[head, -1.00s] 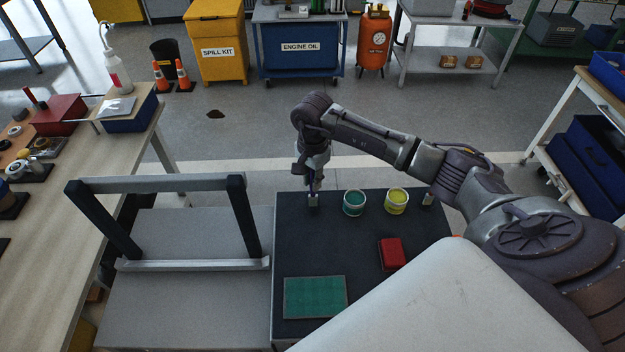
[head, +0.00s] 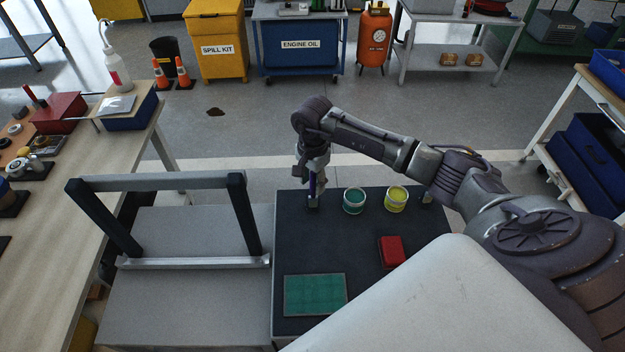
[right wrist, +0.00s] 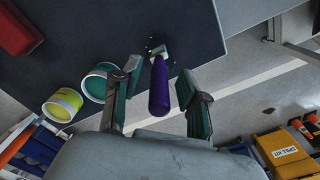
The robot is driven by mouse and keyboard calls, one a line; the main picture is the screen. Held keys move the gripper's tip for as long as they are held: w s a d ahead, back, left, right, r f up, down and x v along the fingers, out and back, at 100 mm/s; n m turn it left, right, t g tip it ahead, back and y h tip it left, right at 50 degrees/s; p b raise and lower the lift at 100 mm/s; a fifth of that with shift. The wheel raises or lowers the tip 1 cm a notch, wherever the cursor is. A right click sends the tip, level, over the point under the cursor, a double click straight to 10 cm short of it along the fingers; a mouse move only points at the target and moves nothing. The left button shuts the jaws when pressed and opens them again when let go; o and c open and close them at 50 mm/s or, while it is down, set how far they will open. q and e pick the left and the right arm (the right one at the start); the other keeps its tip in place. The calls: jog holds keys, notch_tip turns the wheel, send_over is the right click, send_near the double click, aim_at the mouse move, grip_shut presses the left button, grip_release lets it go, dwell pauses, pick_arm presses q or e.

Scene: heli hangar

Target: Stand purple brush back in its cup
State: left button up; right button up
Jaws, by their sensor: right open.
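The purple brush (right wrist: 159,88) stands roughly upright at the back left of the dark mat, its purple handle pointing up toward the wrist camera. In the head view its handle (head: 312,185) shows thinly below my right gripper (head: 313,182). Its lower end is at a small grey holder (head: 313,202), which looks like its cup; how deep it sits is hard to tell. In the right wrist view my right gripper (right wrist: 160,76) is open, with one finger on each side of the handle and gaps between. My left gripper is not in view.
A green tin (head: 354,201) and a yellow tin (head: 396,199) stand right of the brush. A red block (head: 391,251) and a green mat (head: 315,295) lie nearer on the dark top (head: 345,240). A metal-and-black frame (head: 160,184) stands left.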

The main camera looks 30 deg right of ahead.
notch_tip(320, 180, up, 11)
jog(key=b, duration=0.3)
jog(key=shift+f, duration=0.15)
jog(key=shift+r, duration=0.7)
jog(key=shift+s+f, duration=0.1)
jog(key=shift+s, duration=0.05)
